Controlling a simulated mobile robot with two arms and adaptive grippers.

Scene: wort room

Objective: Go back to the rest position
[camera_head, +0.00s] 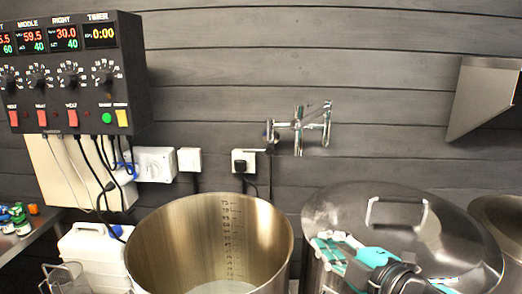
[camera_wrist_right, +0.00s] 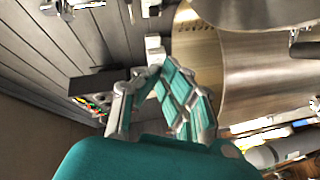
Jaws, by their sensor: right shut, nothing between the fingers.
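My right gripper (camera_head: 330,246), with teal and silver fingers, is in front of the lidded steel pot at the lower right of the head view. The fingers point left, and I see nothing held in them. In the right wrist view the right gripper (camera_wrist_right: 163,72) shows its jointed fingers closed together, empty, with the open pot behind them. My left gripper is in neither view.
An open steel pot (camera_head: 170,232) stands at the lower middle, and the lidded pot (camera_head: 340,205) is to its right. A control box (camera_head: 75,85) hangs on the wall. A wall tap (camera_head: 300,130) is above the pots. A white canister (camera_head: 92,250) stands left.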

